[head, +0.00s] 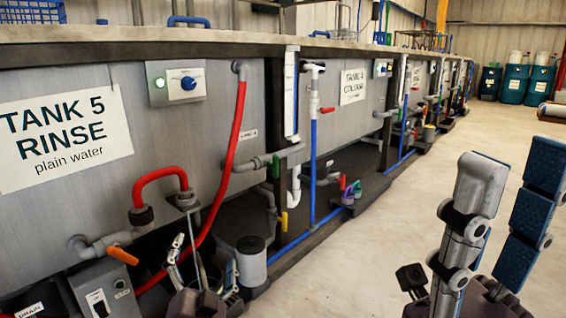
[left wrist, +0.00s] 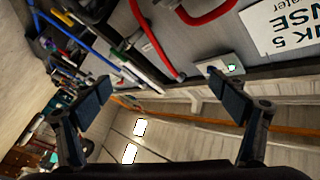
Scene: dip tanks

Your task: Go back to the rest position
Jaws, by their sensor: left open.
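My left gripper (head: 205,258) is in the lower left of the head view, in front of the pipes under the tank 5 panel, fingers pointing up. In the left wrist view its two blue-padded fingers (left wrist: 155,85) stand wide apart with nothing between them. My right gripper (head: 515,165) is large at the right of the head view, over the bare floor. Its grey and blue fingers point up, with an empty gap between them.
The tank 5 panel (head: 60,215) bears a white sign (head: 65,137), a switch box (head: 176,82) and red hoses (head: 232,140). A grey pot (head: 251,262) stands beside my left gripper. The pale floor (head: 390,235) is clear towards green barrels (head: 513,83) far back.

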